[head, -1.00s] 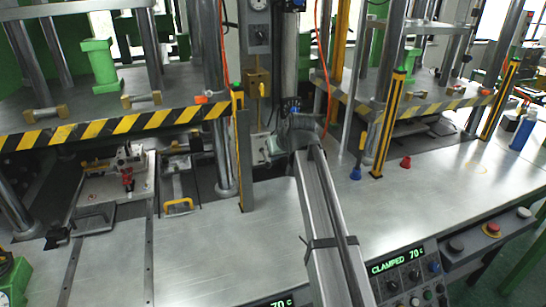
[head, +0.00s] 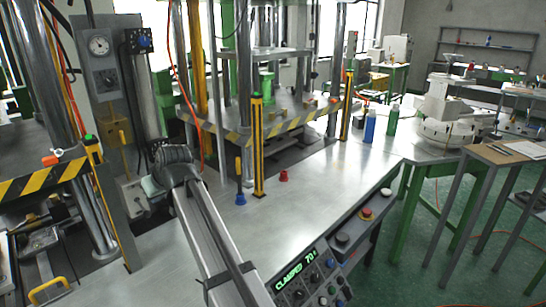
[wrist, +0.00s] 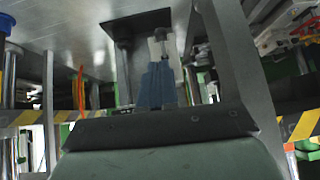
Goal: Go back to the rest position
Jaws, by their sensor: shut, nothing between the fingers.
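My arm reaches up from the bottom of the head view to a dark joint beside the left press. My gripper (wrist: 157,70) shows in the wrist view as blue-grey fingers close together beyond a dark bracket. The fingers look shut with nothing between them. The wrist picture appears upside down, with the metal tabletop (wrist: 75,25) along its top. In the head view I cannot make out the fingertips.
Striped press edges stand at left (head: 40,183) and centre (head: 285,127). Yellow-black posts (head: 257,150), a blue-based peg (head: 240,190) and a red cone (head: 283,176) stand on the worktop (head: 310,200). A control panel (head: 320,275) reads CLAMPED. Blue (head: 370,127) and green (head: 393,120) bottles stand farther right.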

